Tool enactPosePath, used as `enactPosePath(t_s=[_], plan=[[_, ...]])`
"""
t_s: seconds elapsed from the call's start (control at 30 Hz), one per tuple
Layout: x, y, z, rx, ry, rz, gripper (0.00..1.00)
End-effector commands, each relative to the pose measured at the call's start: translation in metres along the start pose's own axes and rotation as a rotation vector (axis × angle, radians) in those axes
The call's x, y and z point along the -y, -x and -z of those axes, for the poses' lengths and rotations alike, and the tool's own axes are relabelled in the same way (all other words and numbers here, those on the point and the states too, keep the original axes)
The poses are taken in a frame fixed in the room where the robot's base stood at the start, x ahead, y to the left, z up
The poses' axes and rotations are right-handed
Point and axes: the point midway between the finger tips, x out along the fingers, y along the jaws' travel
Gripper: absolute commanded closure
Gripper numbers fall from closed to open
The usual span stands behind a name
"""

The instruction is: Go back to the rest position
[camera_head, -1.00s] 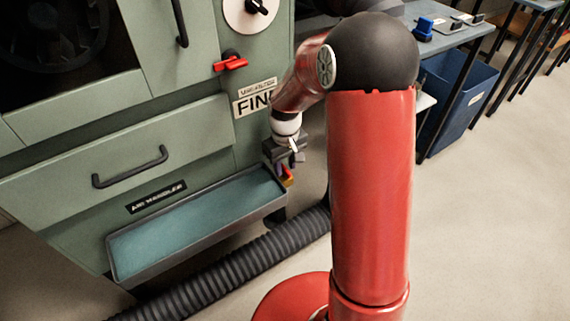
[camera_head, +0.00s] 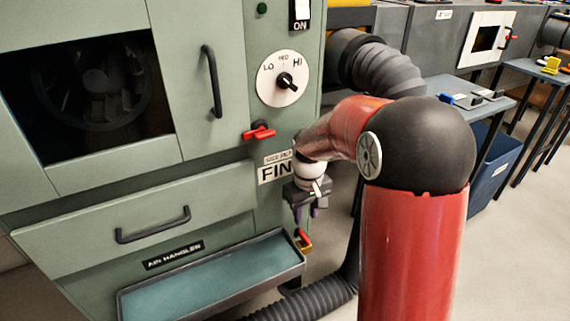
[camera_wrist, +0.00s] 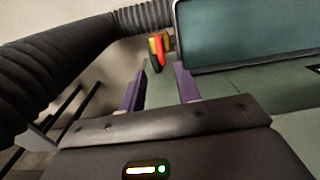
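My gripper (camera_head: 306,210) hangs in front of the right edge of the green air handler (camera_head: 90,197), below its white label. In the wrist view my gripper (camera_wrist: 160,68) shows two purple fingers spread apart with nothing between them; it is open. A red and yellow part (camera_head: 303,239) sits beyond the fingertips, by the right end of the blue-lined tray (camera_head: 210,278). The same part shows in the wrist view (camera_wrist: 158,47), apart from the fingers.
A dark ribbed hose (camera_head: 310,298) runs along the floor below the tray. A red lever (camera_head: 259,133) and a dial (camera_head: 284,79) are on the cabinet front. A drawer handle (camera_head: 152,226) sticks out. A table (camera_head: 475,93) and a blue bin (camera_head: 495,165) stand at right.

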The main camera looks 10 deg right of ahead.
Motion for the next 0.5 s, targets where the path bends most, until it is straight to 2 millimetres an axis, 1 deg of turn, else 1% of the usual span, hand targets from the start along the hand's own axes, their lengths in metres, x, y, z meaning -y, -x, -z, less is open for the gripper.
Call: enactPosePath(t_s=[0.07, 0.13, 0.17, 0.27, 0.37, 0.4, 0.47, 0.5], plan=[[0.0, 0.001, -0.001, -0.001, -0.001, -0.001, 0.67], [0.001, 0.007, -0.004, -0.01, -0.005, -0.007, 0.67], [0.002, 0.012, -0.006, -0.017, -0.009, -0.011, 0.67], [0.007, 0.035, -0.021, -0.055, -0.034, -0.035, 0.67], [0.016, 0.066, -0.046, -0.112, -0.074, -0.063, 0.67], [0.02, 0.077, -0.058, -0.137, -0.091, -0.073, 0.67], [0.026, 0.092, -0.076, -0.174, -0.119, -0.085, 0.67], [0.03, 0.101, -0.088, -0.2, -0.136, -0.092, 0.67]])
